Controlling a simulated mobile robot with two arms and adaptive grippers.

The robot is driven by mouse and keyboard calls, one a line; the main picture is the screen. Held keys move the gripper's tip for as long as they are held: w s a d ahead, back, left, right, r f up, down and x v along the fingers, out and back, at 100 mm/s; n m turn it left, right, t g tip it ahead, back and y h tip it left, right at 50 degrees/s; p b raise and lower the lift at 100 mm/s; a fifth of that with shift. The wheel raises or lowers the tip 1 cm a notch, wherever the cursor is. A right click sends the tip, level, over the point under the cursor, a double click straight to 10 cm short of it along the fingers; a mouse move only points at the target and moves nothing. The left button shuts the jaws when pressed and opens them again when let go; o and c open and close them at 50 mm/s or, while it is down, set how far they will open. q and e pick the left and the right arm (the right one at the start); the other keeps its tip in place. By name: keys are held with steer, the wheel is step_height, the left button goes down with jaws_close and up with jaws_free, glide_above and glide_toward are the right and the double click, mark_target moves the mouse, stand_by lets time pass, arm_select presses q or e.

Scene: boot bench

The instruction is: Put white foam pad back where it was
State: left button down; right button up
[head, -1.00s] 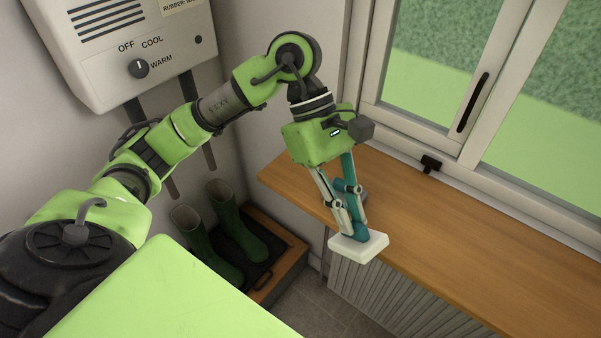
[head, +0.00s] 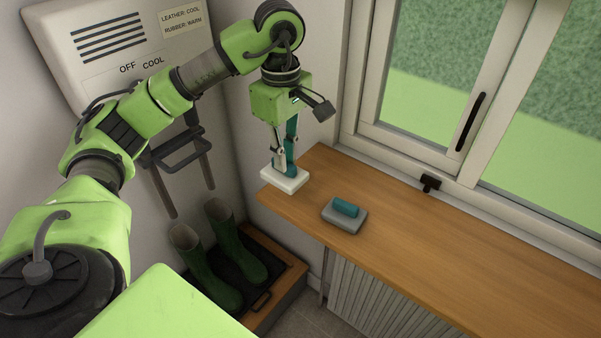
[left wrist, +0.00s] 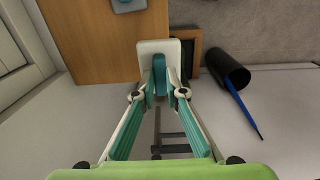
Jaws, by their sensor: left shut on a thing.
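The white foam pad (head: 286,180) is a flat white block. My left gripper (head: 284,166) is shut on it and holds it near the left end of the wooden shelf (head: 420,232). Whether the pad touches the shelf or hangs just above it, I cannot tell. In the left wrist view the pad (left wrist: 158,47) shows beyond the fingertips of my left gripper (left wrist: 159,82), with the shelf's end behind it. My right gripper is not in view.
A grey block with a teal top (head: 344,214) lies on the shelf to the right. Green boots (head: 232,240) stand in a wooden-edged tray (head: 285,287) below. A wall heater (head: 110,45) with a rack hangs at left. A dark cup (left wrist: 229,68) holds a blue stick.

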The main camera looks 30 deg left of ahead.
arm_select(q)
steer(key=w+f, duration=0.1)
steer(key=f, duration=0.1)
steer(key=w+f+p, duration=0.1)
steer(key=w+f, duration=0.1)
steer(key=f, duration=0.1)
steer(key=w+f+p, duration=0.1)
steer(key=w+f, duration=0.1)
steer(key=f, duration=0.1)
steer(key=shift+d, duration=0.2)
steer(key=shift+w+f, duration=0.1)
steer(key=shift+f, duration=0.4)
steer(key=c, duration=2)
jaws_free()
steer(key=shift+c, duration=0.2)
